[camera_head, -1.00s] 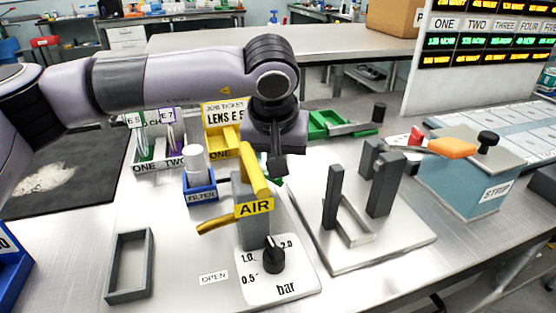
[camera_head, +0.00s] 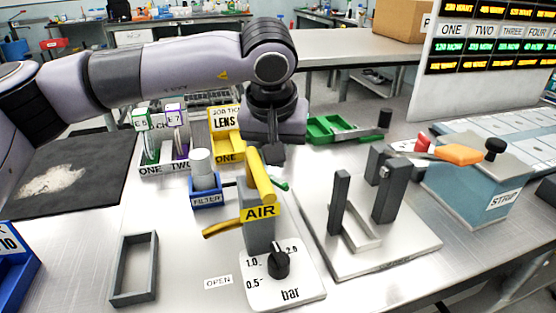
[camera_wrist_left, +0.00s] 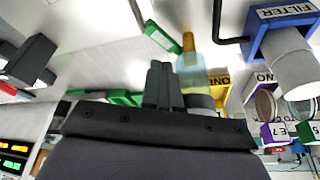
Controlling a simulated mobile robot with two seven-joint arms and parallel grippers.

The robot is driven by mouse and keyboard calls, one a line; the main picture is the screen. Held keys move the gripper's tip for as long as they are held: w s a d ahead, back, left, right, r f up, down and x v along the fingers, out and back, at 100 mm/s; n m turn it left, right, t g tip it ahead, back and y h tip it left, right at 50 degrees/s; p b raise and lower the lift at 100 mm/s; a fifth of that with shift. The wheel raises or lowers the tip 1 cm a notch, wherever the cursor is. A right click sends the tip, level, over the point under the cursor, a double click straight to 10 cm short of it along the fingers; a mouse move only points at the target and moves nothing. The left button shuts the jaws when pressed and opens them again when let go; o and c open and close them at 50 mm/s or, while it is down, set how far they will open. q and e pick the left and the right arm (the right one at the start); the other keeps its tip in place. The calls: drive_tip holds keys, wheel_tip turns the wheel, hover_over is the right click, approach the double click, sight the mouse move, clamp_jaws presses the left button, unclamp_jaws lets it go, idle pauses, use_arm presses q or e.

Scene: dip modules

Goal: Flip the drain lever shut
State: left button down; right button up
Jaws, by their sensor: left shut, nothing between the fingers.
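A small green lever (camera_head: 279,184) shows just behind the yellow-topped AIR stand (camera_head: 260,236), partly hidden by it. What looks like the same green lever (camera_wrist_left: 159,36) shows in the left wrist view, beside a pale clear bowl with a brass tip (camera_wrist_left: 189,43). I cannot tell its exact pivot or position. My left gripper (camera_head: 272,156) is shut and empty, above and behind the stand. Its closed fingers (camera_wrist_left: 163,84) show in the left wrist view, apart from the green lever in the picture. My right gripper is not in view.
A blue FILTER holder (camera_head: 207,198) with a white cylinder stands left of the AIR stand. A plate with grey uprights (camera_head: 385,255) stands right. Green (camera_head: 325,127) and yellow (camera_head: 226,146) bins stand behind.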

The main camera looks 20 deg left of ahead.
sight(276, 182)
use_arm(q)
drive_tip(key=shift+v, duration=2.3)
